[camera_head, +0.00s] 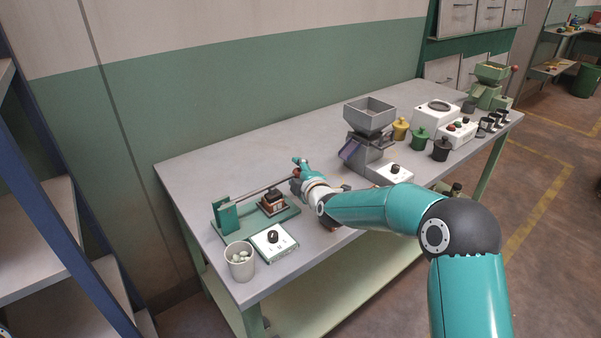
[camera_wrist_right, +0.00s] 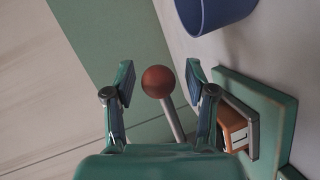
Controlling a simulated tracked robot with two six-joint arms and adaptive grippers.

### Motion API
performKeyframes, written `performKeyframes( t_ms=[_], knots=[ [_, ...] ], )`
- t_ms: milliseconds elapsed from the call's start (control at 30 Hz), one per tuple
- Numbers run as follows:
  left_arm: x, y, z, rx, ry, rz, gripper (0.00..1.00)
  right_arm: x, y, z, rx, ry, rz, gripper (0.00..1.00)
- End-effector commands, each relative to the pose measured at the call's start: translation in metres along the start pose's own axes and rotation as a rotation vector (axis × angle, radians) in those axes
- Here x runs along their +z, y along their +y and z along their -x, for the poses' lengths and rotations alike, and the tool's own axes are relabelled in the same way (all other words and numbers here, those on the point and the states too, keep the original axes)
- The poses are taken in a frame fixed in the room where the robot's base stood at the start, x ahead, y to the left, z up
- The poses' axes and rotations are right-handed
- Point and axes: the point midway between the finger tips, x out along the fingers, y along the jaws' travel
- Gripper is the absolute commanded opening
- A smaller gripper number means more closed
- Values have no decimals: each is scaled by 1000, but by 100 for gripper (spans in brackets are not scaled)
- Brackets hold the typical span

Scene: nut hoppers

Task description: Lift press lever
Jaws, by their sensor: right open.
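The press is a green base (camera_head: 285,216) with a green upright post (camera_head: 227,215) and a long grey lever (camera_head: 252,194). Its lever runs from the post toward my right gripper (camera_head: 300,172). In the right wrist view the lever rod (camera_wrist_right: 174,120) ends in a red-brown ball knob (camera_wrist_right: 158,82). My right gripper (camera_wrist_right: 160,86) is open, and the knob appears between its two fingers. I cannot tell whether either finger touches it. The press's orange-brown block (camera_wrist_right: 232,127) is right of the fingers there. My left gripper is not in view.
A white cup of pale nuts (camera_head: 240,264) and a control box with a black knob (camera_head: 272,243) stand before the press. A grey hopper (camera_head: 369,116) stands to its right. A blue container (camera_wrist_right: 212,10) shows in the wrist view. The table's back left is clear.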

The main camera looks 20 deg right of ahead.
Motion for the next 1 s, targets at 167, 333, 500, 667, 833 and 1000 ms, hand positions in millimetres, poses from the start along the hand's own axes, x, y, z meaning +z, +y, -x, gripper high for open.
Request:
performKeyframes(
  t_ms=[167, 333, 500, 667, 833, 1000],
  knots=[
    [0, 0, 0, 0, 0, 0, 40, 0, 0, 0, 0, 0, 0, 56],
    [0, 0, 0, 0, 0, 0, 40, 0, 0, 0, 0, 0, 0, 38],
    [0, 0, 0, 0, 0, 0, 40, 0, 0, 0, 0, 0, 0, 9],
    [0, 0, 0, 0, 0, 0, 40, 0, 0, 0, -1, 0, 0, 0],
    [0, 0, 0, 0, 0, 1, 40, 8, 1, 1, -1, -4, 0, 0],
    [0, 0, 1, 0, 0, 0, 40, 10, 5, 4, 8, -17, 9, 0]
  ],
)
